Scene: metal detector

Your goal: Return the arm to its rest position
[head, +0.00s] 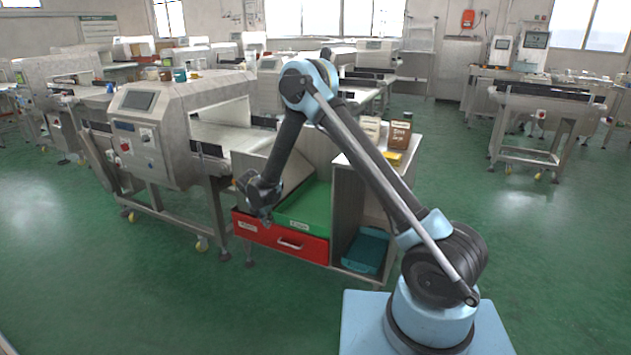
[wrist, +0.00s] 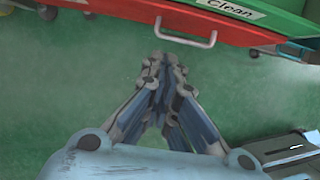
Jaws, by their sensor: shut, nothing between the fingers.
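My gripper (wrist: 162,65) is shut and empty in the wrist view, its fingertips together over the green floor. The red drawer front (wrist: 135,14) with its metal handle (wrist: 186,36) lies just beyond the fingertips in that view, apart from them as far as I can tell. In the head view my arm is raised in a bend and reaches left. Its end (head: 265,215) hangs in front of the red drawer (head: 310,247) of the metal detector station. The fingers are small and dark there.
A green tray (head: 308,205) sits above the red drawer; a "Clean" label (wrist: 230,8) shows in the wrist view. A teal bin (head: 366,250) stands in the lower compartment. The metal detector (head: 150,115) is at left. Boxes (head: 399,135) stand on the right-hand top. Open floor lies at left.

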